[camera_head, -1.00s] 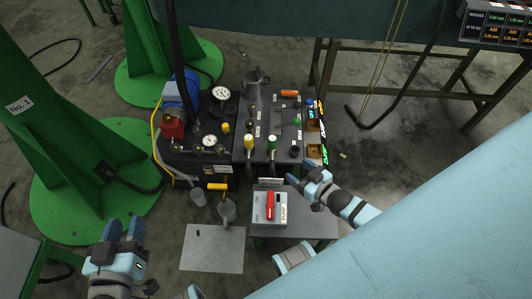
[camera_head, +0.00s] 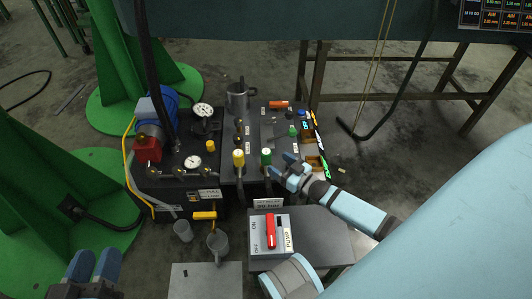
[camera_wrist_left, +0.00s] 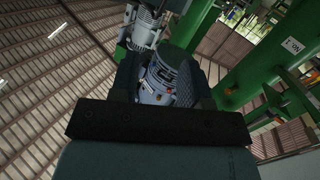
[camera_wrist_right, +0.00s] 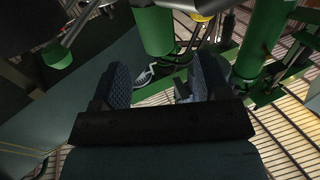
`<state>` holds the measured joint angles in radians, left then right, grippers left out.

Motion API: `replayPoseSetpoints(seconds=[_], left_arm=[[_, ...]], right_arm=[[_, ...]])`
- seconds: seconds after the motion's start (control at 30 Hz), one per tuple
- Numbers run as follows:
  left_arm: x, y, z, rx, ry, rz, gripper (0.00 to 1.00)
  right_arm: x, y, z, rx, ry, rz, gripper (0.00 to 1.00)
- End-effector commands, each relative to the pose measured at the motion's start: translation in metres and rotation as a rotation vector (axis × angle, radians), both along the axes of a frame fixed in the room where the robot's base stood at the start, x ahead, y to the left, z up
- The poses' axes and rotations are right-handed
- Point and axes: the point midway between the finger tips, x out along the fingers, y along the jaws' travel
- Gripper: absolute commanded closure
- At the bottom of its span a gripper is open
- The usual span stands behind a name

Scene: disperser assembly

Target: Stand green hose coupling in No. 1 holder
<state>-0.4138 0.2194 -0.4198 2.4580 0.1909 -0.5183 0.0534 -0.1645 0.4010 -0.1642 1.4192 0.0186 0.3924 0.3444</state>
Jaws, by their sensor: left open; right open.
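A small green piece (camera_head: 292,131) sits on the dark top of the hydraulic unit, and a green-topped white fitting (camera_head: 266,156) stands at its front edge. I cannot tell for certain which is the green hose coupling. My right gripper (camera_head: 281,165) is open, its fingertips close beside the green-topped fitting, with nothing seen between them. In the right wrist view its fingers (camera_wrist_right: 158,88) are apart. My left gripper (camera_head: 94,262) is open and empty at the lower left, away from the unit.
A yellow-topped fitting (camera_head: 238,159) stands left of the green-topped one. Brown boxes (camera_head: 318,163) line the right edge. A pump switch box (camera_head: 269,233) stands in front. Green columns stand at left.

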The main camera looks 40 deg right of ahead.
Motion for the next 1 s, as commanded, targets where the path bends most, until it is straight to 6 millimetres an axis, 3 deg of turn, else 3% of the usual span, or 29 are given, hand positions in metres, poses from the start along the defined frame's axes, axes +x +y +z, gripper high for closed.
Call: replayPoseSetpoints(seconds=[0.33,0.5,0.83,1.0], left_arm=[[0.006,0.003,-0.014,0.048,-0.037,-0.007,0.57],[0.013,0.008,-0.009,0.096,-0.122,-0.004,0.57],[0.015,0.008,-0.003,0.106,-0.148,-0.001,0.57],[0.015,0.008,-0.004,0.106,-0.144,-0.002,0.57]], right_arm=[[0.034,0.006,-0.003,-0.001,-0.002,0.001,0.31],[0.057,0.011,0.0,-0.001,-0.001,0.001,0.31],[0.063,0.013,0.002,-0.001,0.001,0.001,0.31],[0.063,0.013,0.002,0.0,0.001,0.001,0.7]])
